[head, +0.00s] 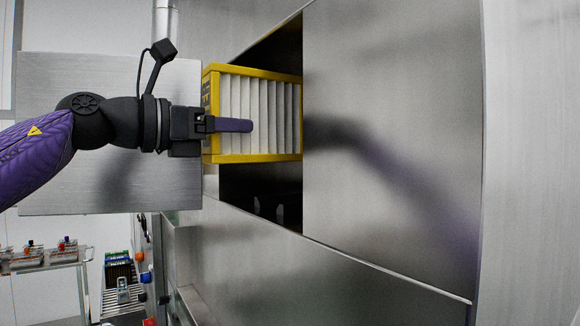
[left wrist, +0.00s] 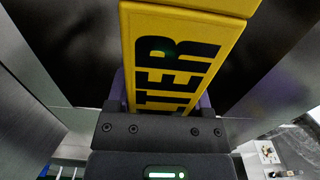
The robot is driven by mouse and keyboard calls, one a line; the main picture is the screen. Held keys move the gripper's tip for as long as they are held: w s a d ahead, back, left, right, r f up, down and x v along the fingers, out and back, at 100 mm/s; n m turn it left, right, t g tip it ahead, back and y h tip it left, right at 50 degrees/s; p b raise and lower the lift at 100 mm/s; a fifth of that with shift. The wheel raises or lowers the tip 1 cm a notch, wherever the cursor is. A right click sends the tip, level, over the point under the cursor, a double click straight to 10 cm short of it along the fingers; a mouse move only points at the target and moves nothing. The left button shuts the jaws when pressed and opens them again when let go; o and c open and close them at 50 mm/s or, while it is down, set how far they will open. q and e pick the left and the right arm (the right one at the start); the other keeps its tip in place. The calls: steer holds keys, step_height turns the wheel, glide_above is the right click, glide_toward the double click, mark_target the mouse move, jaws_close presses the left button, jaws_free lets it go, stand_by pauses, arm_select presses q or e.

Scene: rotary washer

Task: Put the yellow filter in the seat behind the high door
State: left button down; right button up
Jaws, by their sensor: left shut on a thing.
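The yellow filter (head: 253,157) is a yellow frame with white pleats. My left gripper (head: 235,125) is shut on its near left end. The filter stands upright at the dark opening (head: 262,190) in the steel machine, and its right end meets the edge of the panel there. In the left wrist view the filter's yellow end face (left wrist: 180,60) with black letters fills the space between the fingers. The open door (head: 60,130) is a flat steel panel at the left, behind my left arm. The seat inside is mostly hidden by the filter. My right gripper is not in view.
A broad steel panel (head: 390,130) lies right of the opening, with a steel ledge (head: 320,275) below. A cart (head: 45,262) with bottles and a conveyor (head: 122,295) stand at the lower left. Dark interior shows above and below the filter.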

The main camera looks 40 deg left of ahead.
mark_target(283, 128)
arm_select(q)
steer(key=p+x, duration=0.4)
steer(key=x, duration=0.5)
steer(key=shift+r, duration=0.15)
step_height(283, 128, down, 7)
steer(key=shift+r, duration=0.1)
steer(key=shift+w, duration=0.2)
steer(key=shift+f, duration=0.3)
steer(key=shift+d+f, duration=0.1)
